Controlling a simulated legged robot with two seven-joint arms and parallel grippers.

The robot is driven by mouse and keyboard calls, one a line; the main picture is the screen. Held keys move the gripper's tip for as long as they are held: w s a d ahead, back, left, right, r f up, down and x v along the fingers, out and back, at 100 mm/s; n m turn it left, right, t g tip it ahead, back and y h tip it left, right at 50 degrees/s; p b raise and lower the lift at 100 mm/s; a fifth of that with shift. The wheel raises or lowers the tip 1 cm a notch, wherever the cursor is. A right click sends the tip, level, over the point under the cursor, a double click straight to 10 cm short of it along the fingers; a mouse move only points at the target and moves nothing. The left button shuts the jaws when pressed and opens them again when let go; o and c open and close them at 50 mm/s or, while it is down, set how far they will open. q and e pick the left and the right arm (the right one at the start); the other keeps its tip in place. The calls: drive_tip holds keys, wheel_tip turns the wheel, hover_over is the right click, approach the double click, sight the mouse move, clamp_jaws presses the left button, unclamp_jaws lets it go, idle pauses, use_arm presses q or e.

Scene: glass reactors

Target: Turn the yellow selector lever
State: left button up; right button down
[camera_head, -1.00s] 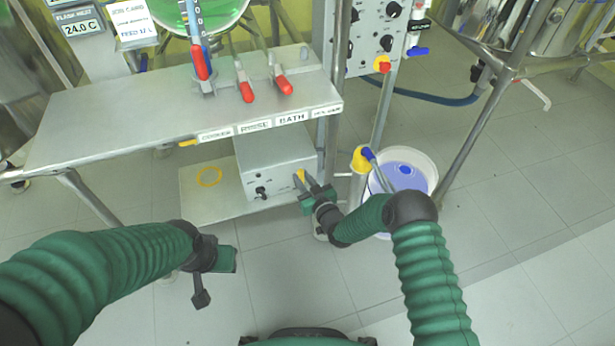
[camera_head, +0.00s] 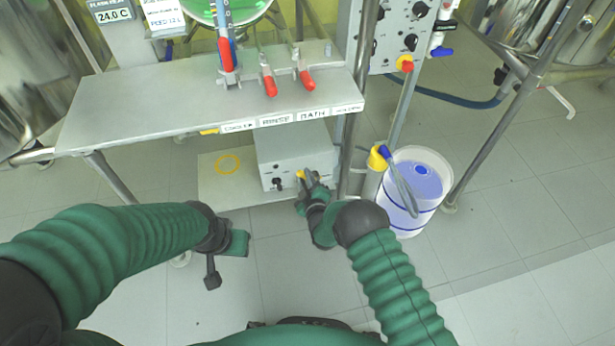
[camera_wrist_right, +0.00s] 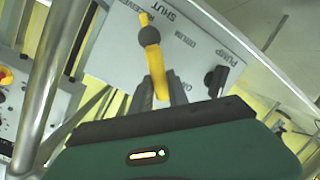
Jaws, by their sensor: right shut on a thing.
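The yellow selector lever (camera_head: 301,174) is on the front of a grey box (camera_head: 285,148) under the steel shelf. In the right wrist view the yellow lever (camera_wrist_right: 158,75) crosses a dark round hub, its short tip towards the label SHUT. My right gripper (camera_head: 308,180) is at the box front, and in the wrist view its fingers (camera_wrist_right: 160,95) are shut around the lever's near end. The fingers partly hide that end. My left gripper (camera_head: 213,272) hangs in front of the shelf, away from the box; its jaw gap is unclear.
The steel shelf (camera_head: 150,110) with red-handled valves overhangs the box. A black knob (camera_wrist_right: 216,78) sits beside the lever. A steel post (camera_head: 352,150) and a white bucket (camera_head: 432,170) of bluish liquid stand right of my right gripper. Floor in front is open.

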drive_tip(key=shift+s+f, duration=0.15)
drive_tip(key=shift+f, duration=0.15)
drive_tip(key=c, duration=1.3)
unclamp_jaws()
drive_tip(key=shift+a, duration=0.1)
drive_tip(key=shift+r, duration=0.1)
use_arm(q)
drive_tip(key=shift+f, duration=0.1)
